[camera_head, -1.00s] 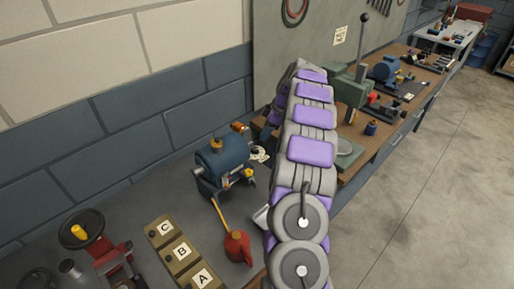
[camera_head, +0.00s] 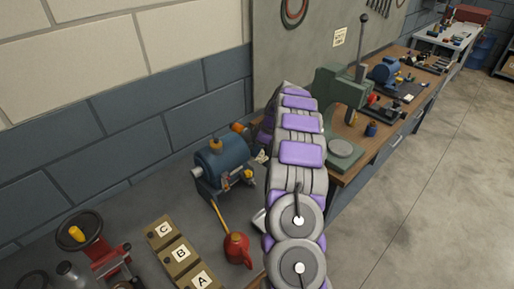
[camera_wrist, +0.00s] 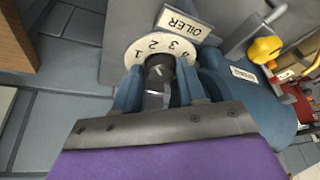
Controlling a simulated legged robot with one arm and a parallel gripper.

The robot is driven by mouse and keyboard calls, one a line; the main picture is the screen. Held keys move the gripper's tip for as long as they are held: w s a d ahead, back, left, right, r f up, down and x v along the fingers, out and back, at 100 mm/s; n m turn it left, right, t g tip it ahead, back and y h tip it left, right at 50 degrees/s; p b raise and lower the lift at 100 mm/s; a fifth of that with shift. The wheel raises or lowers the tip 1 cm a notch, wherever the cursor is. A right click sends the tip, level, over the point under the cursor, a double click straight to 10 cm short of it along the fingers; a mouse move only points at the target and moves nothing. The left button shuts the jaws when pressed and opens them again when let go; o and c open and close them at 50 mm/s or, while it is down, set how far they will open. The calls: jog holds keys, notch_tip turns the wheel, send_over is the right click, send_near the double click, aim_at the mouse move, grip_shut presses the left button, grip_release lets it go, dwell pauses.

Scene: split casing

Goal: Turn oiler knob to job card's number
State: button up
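In the wrist view a white dial (camera_wrist: 133,56) carries the numbers 1, 2 and 3, beside a plate reading OILER (camera_wrist: 183,25). A dark round oiler knob (camera_wrist: 159,64) sits at the dial's centre. My gripper (camera_wrist: 160,74) has its two fingers apart, one on each side of the knob; I cannot tell whether they touch it. The knob's pointer setting is not clear. In the head view the blue machine (camera_head: 222,158) stands on the grey bench, and my arm hides my gripper and most of the dial. A small card (camera_head: 339,37) on the back board is too small to read.
A yellow knob (camera_wrist: 264,49) lies right of the dial in the wrist view. A red oil can (camera_head: 238,248), tan blocks lettered A, B and C (camera_head: 180,255), and a handwheel (camera_head: 79,230) stand on the bench. A green press (camera_head: 335,95) stands right of my arm.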

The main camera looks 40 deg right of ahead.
jog(key=c, duration=0.6)
jog(key=shift+m, duration=0.3)
jog(key=m+h, duration=0.1)
jog(key=m, duration=0.1)
jog(key=shift+a+r+m+t+p, duration=0.1)
jog(key=shift+a+m+t+p, duration=0.05)
jog(key=shift+m+t+p, duration=0.2)
jog(key=shift+r+m+t+h+p, duration=0.1)
jog(key=shift+m+t+h+p, duration=0.15)
jog(key=shift+m+h+p, duration=0.7)
jog(key=shift+m+y, duration=0.35)
jog(key=shift+m, duration=0.15)
jog(key=o, duration=0.7)
jog(key=shift+o, duration=0.2)
